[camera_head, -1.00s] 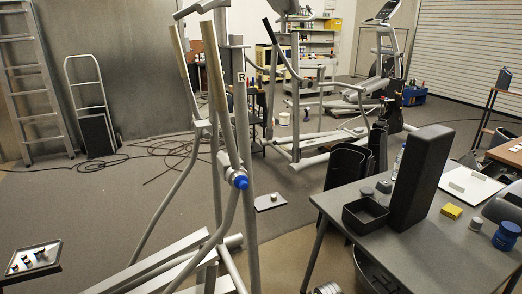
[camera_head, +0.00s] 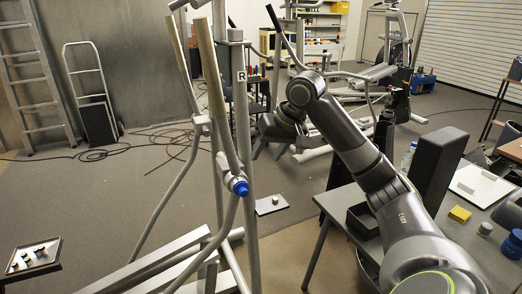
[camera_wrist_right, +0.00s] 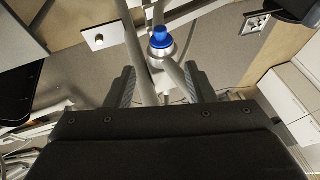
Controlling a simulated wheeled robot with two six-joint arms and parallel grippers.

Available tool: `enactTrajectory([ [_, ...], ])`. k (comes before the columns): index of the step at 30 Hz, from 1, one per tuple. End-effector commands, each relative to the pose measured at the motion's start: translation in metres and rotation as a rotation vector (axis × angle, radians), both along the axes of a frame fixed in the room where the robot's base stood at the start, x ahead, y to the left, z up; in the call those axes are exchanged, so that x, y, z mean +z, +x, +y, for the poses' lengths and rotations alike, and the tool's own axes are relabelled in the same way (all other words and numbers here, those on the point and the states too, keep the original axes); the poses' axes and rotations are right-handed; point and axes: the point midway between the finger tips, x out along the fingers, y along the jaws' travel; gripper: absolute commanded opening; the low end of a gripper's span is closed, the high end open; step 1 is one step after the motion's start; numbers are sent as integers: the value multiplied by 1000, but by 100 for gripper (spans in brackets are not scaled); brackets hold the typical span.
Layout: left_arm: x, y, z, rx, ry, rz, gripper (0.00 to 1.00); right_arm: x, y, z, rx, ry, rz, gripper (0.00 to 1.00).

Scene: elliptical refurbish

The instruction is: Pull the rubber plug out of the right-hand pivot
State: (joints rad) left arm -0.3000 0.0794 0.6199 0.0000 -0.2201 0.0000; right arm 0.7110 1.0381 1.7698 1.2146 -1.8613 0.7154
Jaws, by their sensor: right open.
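The blue rubber plug (camera_head: 240,188) sits in the end of the silvery right-hand pivot (camera_head: 226,181), on the elliptical's upright marked R. In the right wrist view the plug (camera_wrist_right: 160,38) shows ahead, beyond the fingertips and roughly centred between them, with the pivot's metal collar (camera_wrist_right: 163,51) below it. My right gripper (camera_wrist_right: 161,86) is open and empty, its two dark fingers apart. In the head view my right arm reaches in from the lower right, and its wrist end hangs above and right of the plug, clear of it. My left gripper is not in view.
A small tray (camera_head: 33,257) with dark parts is at lower left. A pale plate (camera_head: 271,205) shows right of the pivot.

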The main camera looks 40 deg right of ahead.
Motion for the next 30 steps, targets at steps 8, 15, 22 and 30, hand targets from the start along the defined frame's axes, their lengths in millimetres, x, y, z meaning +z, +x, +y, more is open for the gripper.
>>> enactTrajectory([
  [8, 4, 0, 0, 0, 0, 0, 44, -25, 11, 6, 4, 2, 6, 49],
  [15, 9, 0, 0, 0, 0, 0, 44, -68, 32, 13, 3, 3, 6, 49],
  [22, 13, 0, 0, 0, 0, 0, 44, -109, 51, 20, 2, 2, 6, 49],
  [30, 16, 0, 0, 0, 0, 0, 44, -144, 68, 24, 1, -1, 3, 49],
])
